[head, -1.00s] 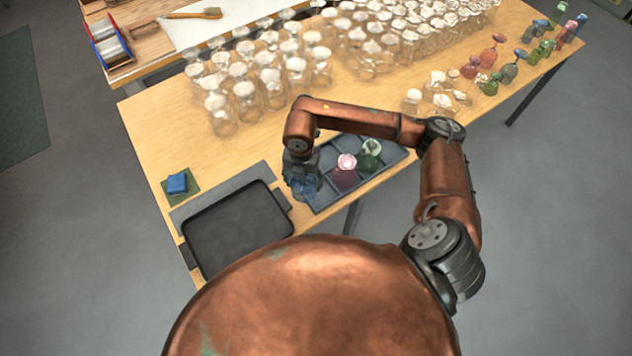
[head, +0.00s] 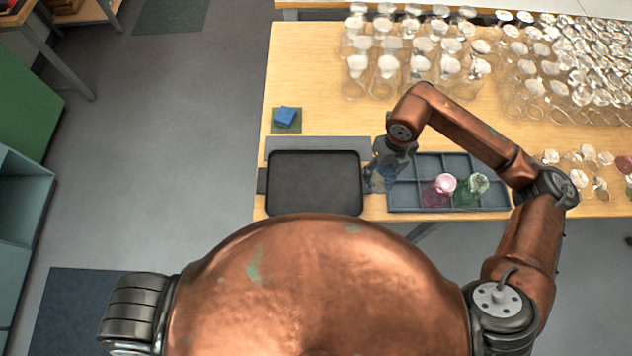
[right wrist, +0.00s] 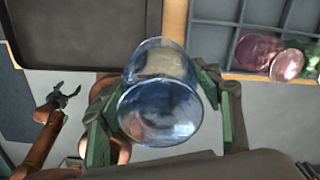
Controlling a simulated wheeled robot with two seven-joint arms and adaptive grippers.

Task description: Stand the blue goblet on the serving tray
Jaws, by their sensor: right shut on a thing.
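The blue goblet (head: 379,181) is in my right gripper (head: 383,172), in the narrow gap between the serving tray and the compartment tray. In the right wrist view, the goblet (right wrist: 160,92) is clear blue glass with its wide round end facing the camera. The right gripper's green fingers (right wrist: 158,105) are shut on both its sides. The serving tray (head: 314,182), black and empty, lies just left of the goblet; its edge also shows in the right wrist view (right wrist: 75,35). My left gripper (right wrist: 66,95) shows small in that view, empty with fingers apart.
The compartment tray (head: 432,168) on the right holds a pink goblet (head: 439,188) and a green goblet (head: 472,188). Many clear glasses (head: 420,55) crowd the back.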

